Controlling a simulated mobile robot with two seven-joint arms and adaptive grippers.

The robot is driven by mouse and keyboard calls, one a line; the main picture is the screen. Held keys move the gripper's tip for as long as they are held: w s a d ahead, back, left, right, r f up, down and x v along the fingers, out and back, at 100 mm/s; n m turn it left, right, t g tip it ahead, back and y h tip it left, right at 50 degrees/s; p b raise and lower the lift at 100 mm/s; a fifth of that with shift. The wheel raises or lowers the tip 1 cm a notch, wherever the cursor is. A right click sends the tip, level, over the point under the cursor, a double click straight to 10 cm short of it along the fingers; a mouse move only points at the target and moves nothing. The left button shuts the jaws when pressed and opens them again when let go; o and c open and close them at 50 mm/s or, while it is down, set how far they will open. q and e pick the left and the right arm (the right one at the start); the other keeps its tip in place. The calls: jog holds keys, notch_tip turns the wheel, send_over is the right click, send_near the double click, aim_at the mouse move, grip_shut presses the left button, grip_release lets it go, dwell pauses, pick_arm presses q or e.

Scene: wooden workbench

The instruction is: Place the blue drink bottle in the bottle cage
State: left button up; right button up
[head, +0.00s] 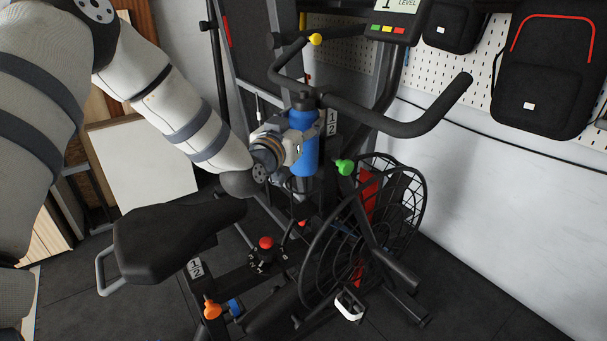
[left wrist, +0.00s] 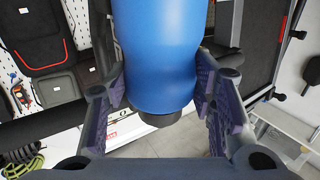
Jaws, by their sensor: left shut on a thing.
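The blue drink bottle (head: 304,139) with a black cap stands about upright in front of the exercise bike's upright post. My left gripper (head: 297,150) is shut around its body from the left. In the left wrist view, the blue bottle (left wrist: 160,50) fills the space between the dark pads of my left gripper (left wrist: 160,90), and its narrower dark end points down in the picture. A dark holder-like part (head: 301,187) shows just below the bottle; it may be the bottle cage. I cannot tell whether the bottle's base is inside it. My right gripper is not in view.
The black seat (head: 170,240) is at lower left, under my arm.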

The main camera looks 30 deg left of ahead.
aim_at(298, 176)
pick_arm(q)
notch_tip(298, 176, down, 12)
jog(key=shift+f+b, duration=0.1)
jog(key=shift+b, duration=1.15)
jog(key=o, duration=1.4)
jog(key=shift+s, duration=0.1)
jog(key=shift+o, duration=0.2)
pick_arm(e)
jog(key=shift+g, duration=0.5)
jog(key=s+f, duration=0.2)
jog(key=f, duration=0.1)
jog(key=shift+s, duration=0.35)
